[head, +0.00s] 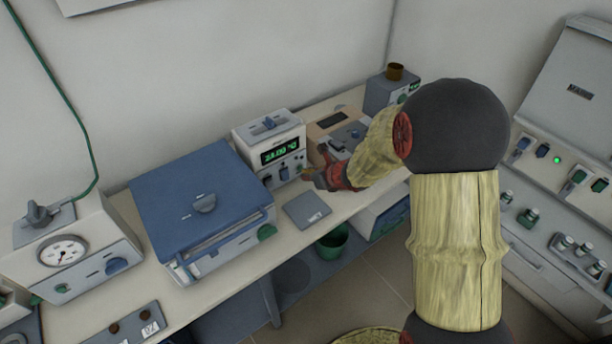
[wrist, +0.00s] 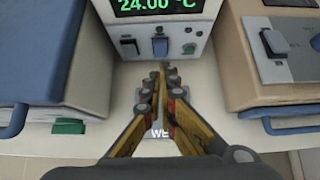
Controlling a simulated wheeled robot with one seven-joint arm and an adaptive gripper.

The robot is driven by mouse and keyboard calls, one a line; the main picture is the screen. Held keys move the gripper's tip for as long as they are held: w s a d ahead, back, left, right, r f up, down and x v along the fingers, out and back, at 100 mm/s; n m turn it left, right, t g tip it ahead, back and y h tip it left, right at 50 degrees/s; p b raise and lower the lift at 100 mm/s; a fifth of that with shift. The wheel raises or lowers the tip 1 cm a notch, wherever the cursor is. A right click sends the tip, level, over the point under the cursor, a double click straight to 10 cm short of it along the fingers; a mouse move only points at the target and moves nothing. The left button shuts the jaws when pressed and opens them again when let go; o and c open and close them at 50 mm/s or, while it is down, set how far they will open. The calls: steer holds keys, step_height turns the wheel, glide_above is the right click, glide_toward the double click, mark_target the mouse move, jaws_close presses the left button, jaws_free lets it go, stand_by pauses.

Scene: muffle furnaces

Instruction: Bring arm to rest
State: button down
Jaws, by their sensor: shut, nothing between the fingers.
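My arm reaches from the lower right across the bench in the head view. My gripper (head: 312,174) is in front of the white control unit (head: 269,149) with a green display. In the wrist view my gripper (wrist: 162,76) is shut and empty, its fingertips together just in front of the unit's lower face. The unit's face (wrist: 185,46) shows a display reading "24.00 °C", a dark switch at left and a blue rocker in the middle. I cannot tell whether the fingertips touch the unit.
A blue-lidded furnace (head: 199,204) stands left of the unit and a tan-topped box (head: 334,124) right of it. A flat grey plate (head: 307,210) lies on the bench in front. A gauge box (head: 69,247) is at far left, a green bin (head: 332,243) below, a console (head: 562,200) at right.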

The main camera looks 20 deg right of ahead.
stand_by(0.3)
steer(key=s+a+r+n+g+y, duration=0.1)
steer(key=s+a+r+n+g, duration=0.15)
steer(key=s+n, duration=0.4)
steer(key=s+a+r+n+g+y, duration=0.1)
steer(key=s+a+r+n+g, duration=0.1)
steer(key=s+a+n, duration=0.35)
steer(key=s+a+r+n+g+y, duration=0.1)
steer(key=s+a+r+n+g, duration=0.1)
steer(key=s+n, duration=0.6)
steer(key=s+d+r+n+t+h, duration=0.1)
steer(key=s+d+r+n+h, duration=0.2)
steer(key=s+r+n, duration=0.3)
steer(key=s+d+r+n+t+h, duration=0.2)
steer(key=s+d+r+n+h, duration=0.1)
steer(key=s+r+n, duration=0.3)
steer(key=v, duration=0.4)
steer(key=shift+s, duration=0.4)
steer(key=shift+f, duration=0.15)
